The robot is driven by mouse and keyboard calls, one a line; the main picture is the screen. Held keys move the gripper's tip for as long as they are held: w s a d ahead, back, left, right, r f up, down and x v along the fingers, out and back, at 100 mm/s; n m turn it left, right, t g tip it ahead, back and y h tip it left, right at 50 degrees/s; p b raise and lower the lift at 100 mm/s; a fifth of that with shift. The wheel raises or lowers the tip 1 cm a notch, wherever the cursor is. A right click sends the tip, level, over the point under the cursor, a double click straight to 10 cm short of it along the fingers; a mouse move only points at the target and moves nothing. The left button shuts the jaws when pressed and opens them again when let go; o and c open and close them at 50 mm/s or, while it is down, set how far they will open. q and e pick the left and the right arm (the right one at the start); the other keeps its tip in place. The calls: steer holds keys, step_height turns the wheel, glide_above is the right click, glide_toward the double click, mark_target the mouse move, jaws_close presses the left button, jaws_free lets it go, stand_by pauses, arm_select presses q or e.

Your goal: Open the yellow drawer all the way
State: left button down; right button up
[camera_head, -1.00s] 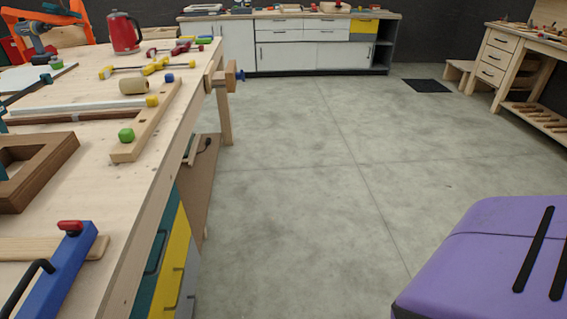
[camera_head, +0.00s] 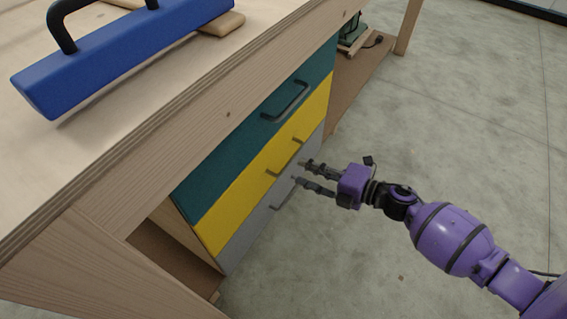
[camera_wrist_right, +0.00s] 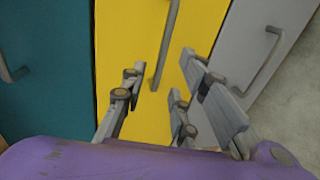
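The yellow drawer (camera_head: 238,195) is the middle of the drawers under the wooden workbench and looks shut, flush with its neighbours. It also fills the middle of the right wrist view (camera_wrist_right: 125,40). Its bar handle (camera_wrist_right: 165,45) shows there, though its lower end is close to the finger parts. My right gripper (camera_head: 298,171) is open and empty in front of the drawers. In the right wrist view its fingers (camera_wrist_right: 160,75) stand on either side of the handle line; I cannot tell whether they touch it. My left gripper is not in view.
The workbench top (camera_head: 150,150) overhangs the drawers and carries a blue object (camera_head: 130,55) with black handles. Bare floor (camera_head: 460,120) lies to the right.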

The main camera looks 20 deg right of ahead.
mark_target(289, 162)
steer(key=b+x, duration=0.1)
steer(key=x, duration=0.5)
steer(key=shift+w+a+f+b, duration=0.1)
steer(key=shift+w+a+b, duration=0.1)
steer(key=shift+w+b, duration=0.1)
jaws_close()
